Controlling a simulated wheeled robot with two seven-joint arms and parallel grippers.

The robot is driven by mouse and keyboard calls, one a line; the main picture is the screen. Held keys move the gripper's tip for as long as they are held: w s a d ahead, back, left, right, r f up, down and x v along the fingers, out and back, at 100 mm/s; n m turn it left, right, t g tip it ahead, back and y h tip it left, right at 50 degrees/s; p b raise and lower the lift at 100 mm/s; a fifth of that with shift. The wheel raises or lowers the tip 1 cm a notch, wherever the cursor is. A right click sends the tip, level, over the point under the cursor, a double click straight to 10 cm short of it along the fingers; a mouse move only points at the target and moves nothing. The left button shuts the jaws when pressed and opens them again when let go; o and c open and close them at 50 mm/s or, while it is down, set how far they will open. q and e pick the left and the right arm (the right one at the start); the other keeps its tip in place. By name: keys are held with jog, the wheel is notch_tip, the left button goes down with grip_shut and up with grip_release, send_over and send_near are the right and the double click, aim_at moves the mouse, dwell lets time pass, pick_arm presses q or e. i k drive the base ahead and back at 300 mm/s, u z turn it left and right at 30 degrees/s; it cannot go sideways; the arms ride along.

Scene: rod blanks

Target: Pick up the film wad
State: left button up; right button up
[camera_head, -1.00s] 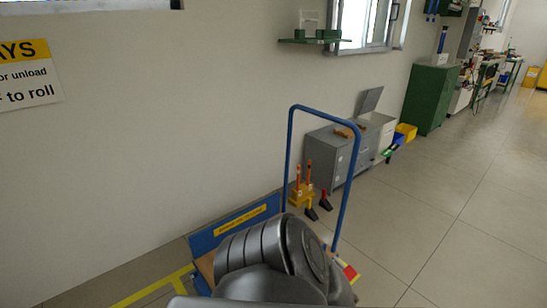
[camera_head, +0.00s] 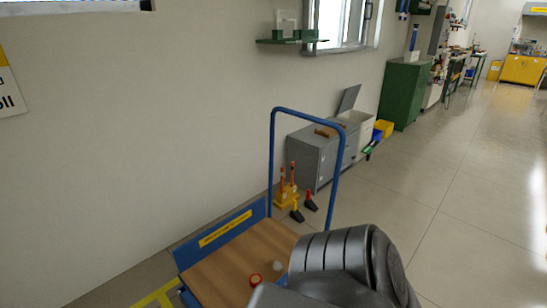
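A small pale, roundish lump (camera_head: 277,266), which looks like the film wad, lies on the brown deck of a blue cart (camera_head: 222,268). It is too small to make out in detail. A small red ring (camera_head: 255,280) lies to its left on the deck. A dark grey link of my own arm covers the right part of the deck, close to the lump. Neither of my grippers is in view.
The cart's blue handle (camera_head: 272,160) rises at its far end. Beyond it stand orange posts on a yellow base (camera_head: 287,197), a grey cabinet (camera_head: 313,158) and a green cabinet (camera_head: 403,95). The wall is close on the left; open floor lies right.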

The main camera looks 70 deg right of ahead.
aim_at(277, 266)
jog(key=i, duration=2.4)
jog(key=z, duration=2.05)
jog(key=i, duration=0.85)
jog(key=z, duration=3.55)
